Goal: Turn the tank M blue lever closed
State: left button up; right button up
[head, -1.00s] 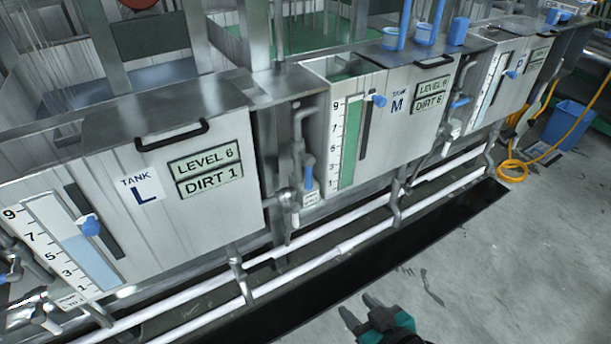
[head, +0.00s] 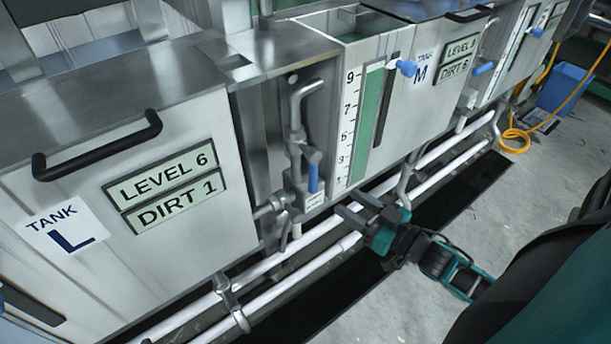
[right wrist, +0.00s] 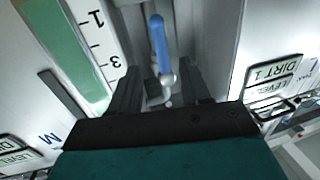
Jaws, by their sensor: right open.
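The blue lever (head: 313,179) hangs down from a valve on the grey pipe just left of tank M's green gauge (head: 365,125). In the right wrist view the blue lever (right wrist: 159,45) stands beyond my fingers, in line with the gap between them. My right gripper (head: 352,205) is open and empty, to the right of and a little below the lever in the head view, and apart from it. It also shows in the right wrist view (right wrist: 160,88). My left gripper is not in view.
Tank L (head: 130,190) with its black handle stands at the left. White pipes (head: 290,275) run low along the front. Open floor lies at the right.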

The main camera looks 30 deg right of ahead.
aim_at(313, 179)
jog(key=b+x, duration=0.1)
jog(key=x, duration=1)
jog(key=shift+w+a+b, duration=0.1)
jog(key=shift+w+b, duration=0.15)
jog(key=shift+b, duration=0.1)
jog(key=shift+c, duration=0.4)
jog(key=shift+c, duration=0.6)
jog(key=c, duration=0.6)
grip_shut()
